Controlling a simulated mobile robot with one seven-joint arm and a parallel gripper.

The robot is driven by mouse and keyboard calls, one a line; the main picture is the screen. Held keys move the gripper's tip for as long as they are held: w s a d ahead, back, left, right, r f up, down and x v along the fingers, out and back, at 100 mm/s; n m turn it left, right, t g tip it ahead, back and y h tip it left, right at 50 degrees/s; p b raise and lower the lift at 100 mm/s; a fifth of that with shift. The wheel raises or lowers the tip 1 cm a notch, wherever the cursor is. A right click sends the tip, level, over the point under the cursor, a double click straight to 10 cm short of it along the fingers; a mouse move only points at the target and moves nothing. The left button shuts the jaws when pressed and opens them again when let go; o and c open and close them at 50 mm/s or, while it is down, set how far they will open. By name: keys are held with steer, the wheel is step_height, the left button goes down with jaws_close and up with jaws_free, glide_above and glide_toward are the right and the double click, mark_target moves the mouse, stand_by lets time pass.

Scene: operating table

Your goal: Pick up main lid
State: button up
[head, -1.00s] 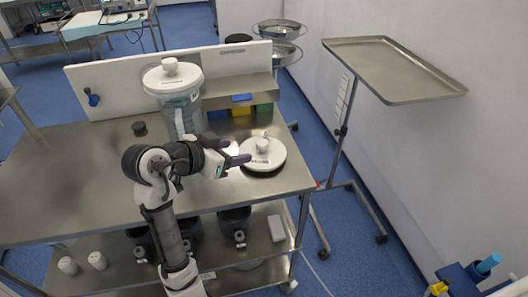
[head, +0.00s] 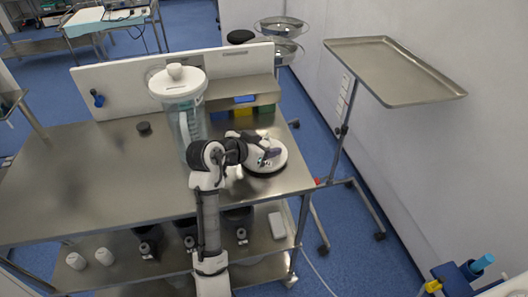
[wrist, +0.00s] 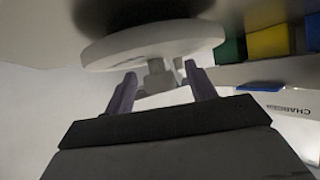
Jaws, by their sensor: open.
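A round white lid (head: 277,164) with a knob on top lies on the right end of the steel table. My gripper (head: 268,154) is over it and hides part of it in the head view. In the wrist view the picture is upside down, and the lid (wrist: 150,45) shows as a pale disc with its knob (wrist: 157,75) pointing down. The knob is between the two open fingers of my gripper (wrist: 162,80), with a gap visible on each side. My gripper holds nothing.
A clear canister (head: 185,118) with its own white knobbed lid (head: 177,81) stands left of my gripper. Blue, yellow and green bins (head: 242,110) sit behind, under a shelf. A tray stand (head: 395,70) is at right. The table's left part (head: 80,180) is mostly clear.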

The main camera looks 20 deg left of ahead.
steer(key=c, duration=1.1)
steer(key=shift+r, duration=0.1)
